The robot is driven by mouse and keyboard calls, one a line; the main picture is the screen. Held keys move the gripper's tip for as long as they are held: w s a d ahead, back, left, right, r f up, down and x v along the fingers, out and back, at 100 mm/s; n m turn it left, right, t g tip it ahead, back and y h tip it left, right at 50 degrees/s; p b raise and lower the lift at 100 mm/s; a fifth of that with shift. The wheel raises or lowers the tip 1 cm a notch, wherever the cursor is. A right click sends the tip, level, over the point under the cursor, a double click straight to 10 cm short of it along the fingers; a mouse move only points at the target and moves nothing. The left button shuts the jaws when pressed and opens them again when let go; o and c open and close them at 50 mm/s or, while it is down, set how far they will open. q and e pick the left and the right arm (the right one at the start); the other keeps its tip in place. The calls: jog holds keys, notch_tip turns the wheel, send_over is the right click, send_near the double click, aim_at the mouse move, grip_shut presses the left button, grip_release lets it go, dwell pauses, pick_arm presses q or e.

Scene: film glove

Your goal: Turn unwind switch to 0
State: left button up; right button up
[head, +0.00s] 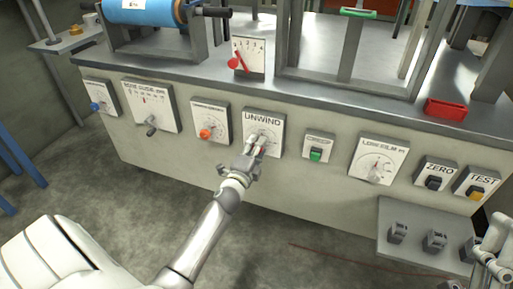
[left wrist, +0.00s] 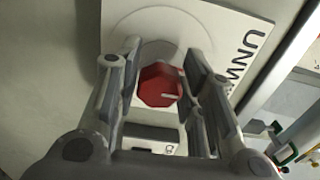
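The UNWIND panel (head: 263,124) is a pale plate on the front of the grey machine. Its red switch knob (left wrist: 160,85) shows clearly in the left wrist view, with a light pointer mark on its right side. My left gripper (head: 257,143) is at this panel and partly hides the knob in the head view. In the left wrist view the left gripper's fingers (left wrist: 158,75) stand apart on both sides of the knob, and I cannot tell whether they touch it.
Left of UNWIND is a panel with an orange knob (head: 206,134). To its right are a green switch (head: 316,155), a dial panel (head: 378,160), a ZERO switch (head: 433,183) and a TEST switch (head: 476,192). A grey shelf (head: 400,262) juts out at lower right.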

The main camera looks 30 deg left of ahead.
pick_arm(q)
jog(key=shift+o, duration=1.3)
jog(key=v, duration=1.2)
